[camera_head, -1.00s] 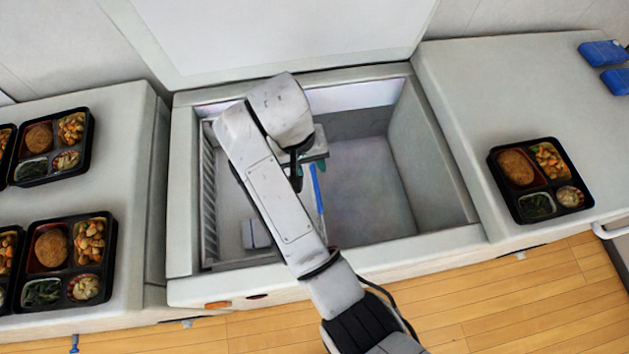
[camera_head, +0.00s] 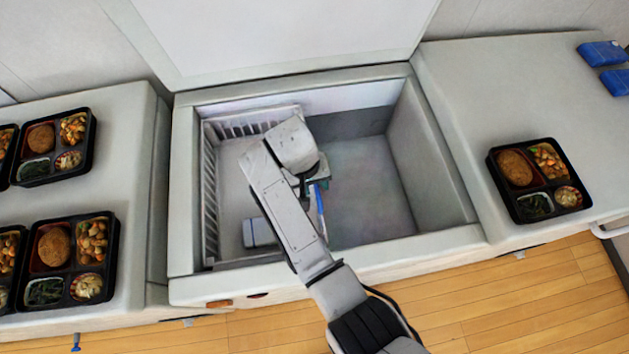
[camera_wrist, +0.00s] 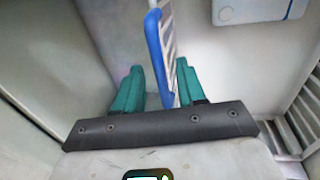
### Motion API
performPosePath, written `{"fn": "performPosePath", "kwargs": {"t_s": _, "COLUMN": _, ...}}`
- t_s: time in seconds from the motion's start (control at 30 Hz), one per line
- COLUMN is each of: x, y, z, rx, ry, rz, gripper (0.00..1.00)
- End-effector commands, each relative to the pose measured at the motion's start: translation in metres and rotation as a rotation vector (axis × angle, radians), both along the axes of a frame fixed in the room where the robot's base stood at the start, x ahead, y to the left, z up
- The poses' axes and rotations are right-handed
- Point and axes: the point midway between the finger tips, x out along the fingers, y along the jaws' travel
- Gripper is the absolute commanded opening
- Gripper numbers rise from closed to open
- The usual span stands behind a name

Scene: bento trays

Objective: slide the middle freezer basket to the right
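A white slatted freezer basket (camera_head: 209,205) sits in the left part of the open chest freezer (camera_head: 455,232). A blue handle (camera_head: 320,203) is on its right-hand wall. In the wrist view the blue handle (camera_wrist: 154,45) and the white slatted wall (camera_wrist: 168,30) run between the green fingers of my gripper (camera_wrist: 160,66). The fingers are apart, with a gap on each side of the wall. In the head view my gripper (camera_head: 314,180) is inside the freezer at the back end of the handle, and my arm hides part of the basket. I see only this one basket.
The freezer's right half is empty floor (camera_head: 370,200). A pale box (camera_head: 260,232) lies in the basket. Bento trays stand on the left counter (camera_head: 135,240), and one bento tray (camera_head: 494,160) is on the right counter. Blue packs (camera_head: 603,53) lie at the far right.

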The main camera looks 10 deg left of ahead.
Motion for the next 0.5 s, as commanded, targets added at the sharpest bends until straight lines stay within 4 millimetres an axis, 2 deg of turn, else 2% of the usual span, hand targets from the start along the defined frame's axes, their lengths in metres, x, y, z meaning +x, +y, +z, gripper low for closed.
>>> {"fn": "performPosePath", "kwargs": {"t_s": 0.2, "x": 0.0, "y": -0.0002, "z": -0.0004, "rx": 0.0, "ry": 0.0, "rz": 0.0, "gripper": 0.4}}
{"fn": "performPosePath", "kwargs": {"t_s": 0.5, "x": 0.0001, "y": 0.0, "z": -0.0001, "rx": 0.0, "ry": 0.0, "rz": 0.0, "gripper": 0.12}}
